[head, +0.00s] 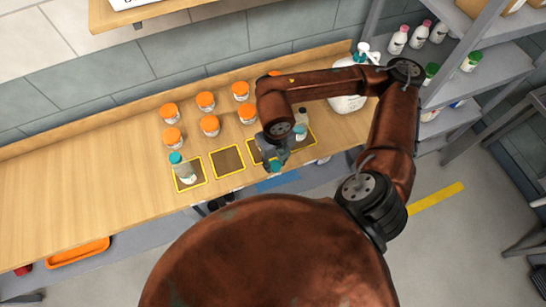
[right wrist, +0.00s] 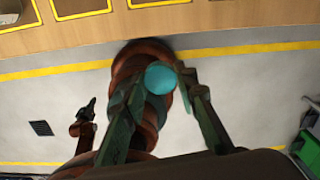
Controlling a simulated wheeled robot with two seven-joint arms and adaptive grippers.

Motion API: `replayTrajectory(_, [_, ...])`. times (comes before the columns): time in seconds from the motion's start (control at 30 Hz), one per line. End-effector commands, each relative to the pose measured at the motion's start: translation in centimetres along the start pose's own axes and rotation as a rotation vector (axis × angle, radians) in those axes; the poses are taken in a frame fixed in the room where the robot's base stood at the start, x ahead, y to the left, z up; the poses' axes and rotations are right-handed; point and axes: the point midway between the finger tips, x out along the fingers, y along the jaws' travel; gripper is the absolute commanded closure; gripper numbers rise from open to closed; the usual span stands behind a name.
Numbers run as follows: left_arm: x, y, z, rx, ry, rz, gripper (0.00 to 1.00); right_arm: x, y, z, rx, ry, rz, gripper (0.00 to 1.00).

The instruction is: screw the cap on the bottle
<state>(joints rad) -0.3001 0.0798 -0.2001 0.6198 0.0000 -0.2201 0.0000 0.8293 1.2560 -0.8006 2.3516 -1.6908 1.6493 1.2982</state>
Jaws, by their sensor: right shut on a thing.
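My right gripper (head: 277,160) is shut on a teal cap, which shows between its fingertips in the right wrist view (right wrist: 160,78). It holds the cap above the front edge of the counter. A small clear bottle (head: 300,132) stands just right of the gripper on a yellow-edged mat; the arm partly covers it and its top is unclear. Another small bottle (head: 187,172) with a teal top stands upright on the leftmost mat. What seems to be my left gripper (right wrist: 88,108) hangs low at the left of the right wrist view, too small to read.
Several orange-lidded jars (head: 205,101) stand in rows behind the mats. A large white jug (head: 347,103) is at the back right. The middle mat (head: 227,160) is bare, and the counter's left part (head: 80,190) is clear. Shelves (head: 480,75) with bottles stand at right.

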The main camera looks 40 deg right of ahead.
Motion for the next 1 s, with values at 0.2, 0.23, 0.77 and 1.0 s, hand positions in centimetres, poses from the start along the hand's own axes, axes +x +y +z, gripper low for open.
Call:
replayTrajectory(0.2, [0.0, 0.0, 0.0, 0.0, 0.0, 0.0, 1.0, 0.0, 0.0, 0.0, 0.0, 0.0, 0.0, 0.8])
replayTrajectory(0.23, [0.0, 0.0, 0.0, 0.0, 0.0, 0.0, 1.0, 0.0, 0.0, 0.0, 0.0, 0.0, 0.0, 0.8])
replayTrajectory(0.77, [0.0, 0.0, 0.0, 0.0, 0.001, 0.0, 1.0, 0.1, 0.7, 2.5, -0.653, -0.006, 0.001, 0.8])
replayTrajectory(1.0, [0.1, 0.0, 0.0, 0.0, 0.001, 0.0, 1.0, 0.1, 1.2, 4.5, -1.215, -0.007, -0.001, 0.8])
